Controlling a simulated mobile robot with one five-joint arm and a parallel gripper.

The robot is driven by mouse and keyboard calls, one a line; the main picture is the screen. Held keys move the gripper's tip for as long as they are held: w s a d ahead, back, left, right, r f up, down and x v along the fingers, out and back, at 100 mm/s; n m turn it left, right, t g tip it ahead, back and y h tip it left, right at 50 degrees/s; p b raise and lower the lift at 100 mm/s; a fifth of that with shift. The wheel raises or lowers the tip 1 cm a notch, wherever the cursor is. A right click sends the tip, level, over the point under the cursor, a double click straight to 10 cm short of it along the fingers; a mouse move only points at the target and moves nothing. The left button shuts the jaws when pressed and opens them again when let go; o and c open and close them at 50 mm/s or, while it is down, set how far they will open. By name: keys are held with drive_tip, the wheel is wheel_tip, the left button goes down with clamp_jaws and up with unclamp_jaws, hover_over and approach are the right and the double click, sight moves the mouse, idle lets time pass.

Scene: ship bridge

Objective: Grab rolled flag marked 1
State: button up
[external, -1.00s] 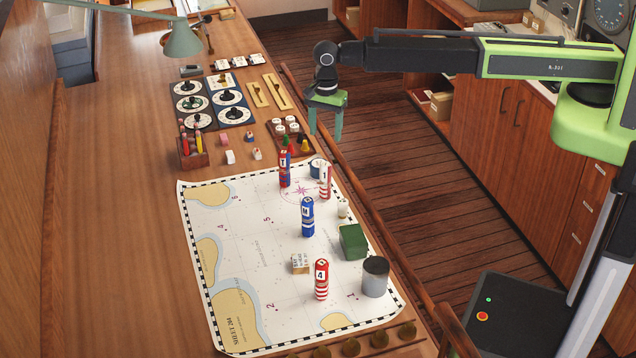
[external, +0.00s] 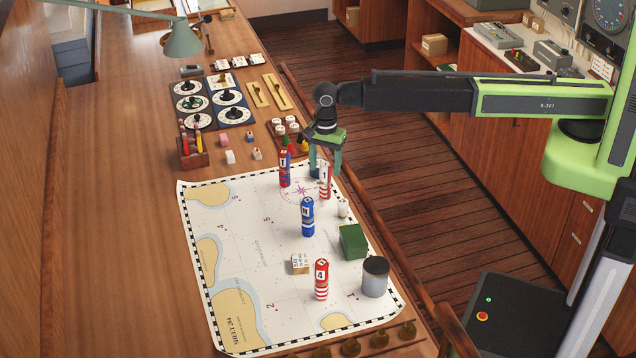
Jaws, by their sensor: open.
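The rolled flag marked 1 (external: 324,186) stands upright on the chart near its far right edge, red and white with a white label. My gripper (external: 325,173) points down with its two green fingers apart, at the upper end of this flag in the picture. I cannot tell whether the fingers touch it or are around it. A dark blue cylinder (external: 315,168) stands just behind the flag, partly hidden by my gripper.
Other rolled flags stand upright on the chart (external: 225,260): T (external: 285,169) close left, M (external: 308,217) nearer the camera, and 4 (external: 321,279). A green box (external: 353,241) and a grey can (external: 375,277) stand at the right. The chart's left side is mostly clear.

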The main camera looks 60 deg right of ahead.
sight(325, 177)
wheel_tip(325, 177, down, 5)
drive_tip(key=b, duration=0.5)
drive_tip(key=shift+a+f, duration=0.1)
drive_tip(key=shift+f, duration=0.1)
drive_tip(key=shift+r, duration=0.25)
drive_tip(key=shift+c, duration=0.5)
clamp_jaws()
